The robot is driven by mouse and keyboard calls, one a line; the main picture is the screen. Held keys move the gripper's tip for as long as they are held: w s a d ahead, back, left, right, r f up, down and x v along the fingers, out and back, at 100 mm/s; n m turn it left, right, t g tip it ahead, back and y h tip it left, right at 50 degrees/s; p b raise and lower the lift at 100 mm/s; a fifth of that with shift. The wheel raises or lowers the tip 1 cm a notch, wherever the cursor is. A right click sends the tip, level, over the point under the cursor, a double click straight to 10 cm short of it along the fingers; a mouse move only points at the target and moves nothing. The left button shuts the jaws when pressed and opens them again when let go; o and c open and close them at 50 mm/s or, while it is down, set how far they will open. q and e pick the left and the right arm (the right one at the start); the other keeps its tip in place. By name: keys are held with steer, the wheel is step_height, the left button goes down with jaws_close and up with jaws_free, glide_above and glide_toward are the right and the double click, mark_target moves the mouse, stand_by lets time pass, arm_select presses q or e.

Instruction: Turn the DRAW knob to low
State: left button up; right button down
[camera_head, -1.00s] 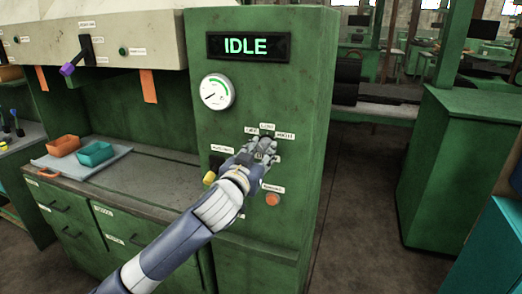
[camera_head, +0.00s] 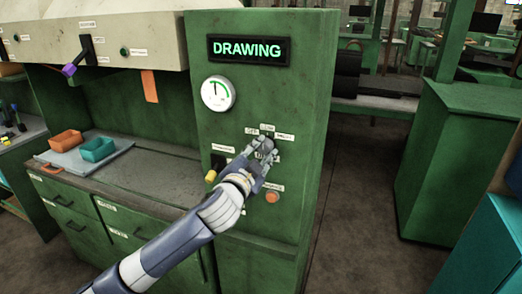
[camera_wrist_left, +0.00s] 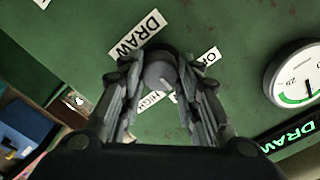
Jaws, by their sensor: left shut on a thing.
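The DRAW knob is a round dark grey knob (camera_wrist_left: 158,70) on the front of the green cabinet (camera_head: 290,110). Labels OFF, LOW and HIGH (camera_head: 285,136) stand around it in the head view. My left gripper (camera_head: 266,147) is at the knob. In the left wrist view my gripper's fingers (camera_wrist_left: 160,85) sit on both sides of the knob, shut on it. The display (camera_head: 249,49) reads DRAWING. The gauge (camera_head: 218,93) has its needle near vertical. The knob's pointer is hard to read. My right gripper is not in view.
A yellow-tipped lever (camera_head: 211,175) is left of my left gripper, and an orange button (camera_head: 271,196) is below it. A tray (camera_head: 112,153) with an orange bin (camera_head: 66,144) and a teal bin (camera_head: 97,149) lies on the counter.

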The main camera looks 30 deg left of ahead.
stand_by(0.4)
arm_select(q)
steer(key=o, duration=1.1)
steer(key=v, duration=0.7)
steer(key=shift+s, duration=0.25)
